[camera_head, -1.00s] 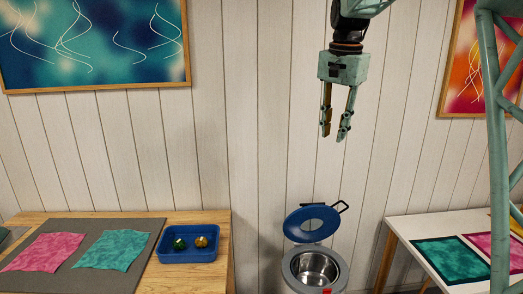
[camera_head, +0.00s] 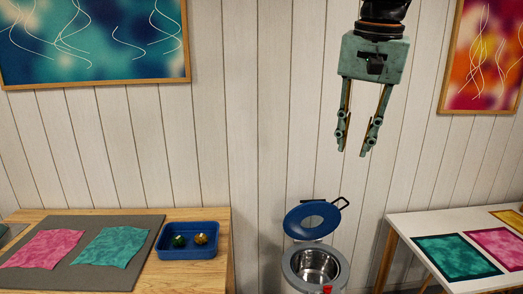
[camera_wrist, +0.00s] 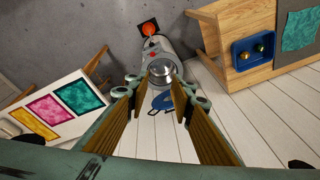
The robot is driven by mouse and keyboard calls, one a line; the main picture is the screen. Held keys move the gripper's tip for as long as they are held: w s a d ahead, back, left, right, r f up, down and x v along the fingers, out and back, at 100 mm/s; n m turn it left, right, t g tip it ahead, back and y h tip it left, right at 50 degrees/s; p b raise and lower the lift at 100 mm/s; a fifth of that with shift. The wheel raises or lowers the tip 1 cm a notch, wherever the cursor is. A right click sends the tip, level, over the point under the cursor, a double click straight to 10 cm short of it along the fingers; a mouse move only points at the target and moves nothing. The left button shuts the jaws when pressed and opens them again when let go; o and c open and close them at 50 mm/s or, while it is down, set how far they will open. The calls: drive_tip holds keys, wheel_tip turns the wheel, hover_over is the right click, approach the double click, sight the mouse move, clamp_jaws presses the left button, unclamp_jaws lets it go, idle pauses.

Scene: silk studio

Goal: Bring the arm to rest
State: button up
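My gripper (camera_head: 352,150) hangs in the upper right of the head view, fingers pointing down, in front of the white plank wall. Its two fingers are apart with nothing between them. In the wrist view my gripper (camera_wrist: 161,150) also shows open and empty, its fingers framing the floor and wall beyond. It is high above the steel pot (camera_head: 315,267) with the raised blue lid (camera_head: 312,221), and touches nothing.
A wooden table (camera_head: 221,240) at left bears a grey mat (camera_head: 75,277), a pink cloth (camera_head: 42,248), a teal cloth (camera_head: 112,246) and a blue tray (camera_head: 188,253) with two shiny balls. A white table (camera_head: 415,229) at right bears several coloured panels. The space around my gripper is clear.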

drive_tip(key=s+f+n+b, duration=0.1)
drive_tip(key=s+f, duration=0.4)
drive_tip(key=s, duration=0.6)
drive_tip(key=s+f+n+b, duration=0.1)
drive_tip(key=s+f, duration=0.4)
drive_tip(key=s, duration=0.7)
drive_tip(key=s+f+n+t+b, duration=0.1)
drive_tip(key=s+f+n, duration=0.2)
drive_tip(key=s, duration=0.8)
drive_tip(key=shift+s+a+f, duration=0.3)
drive_tip(key=shift+a+f, duration=0.1)
drive_tip(key=shift+f, duration=0.85)
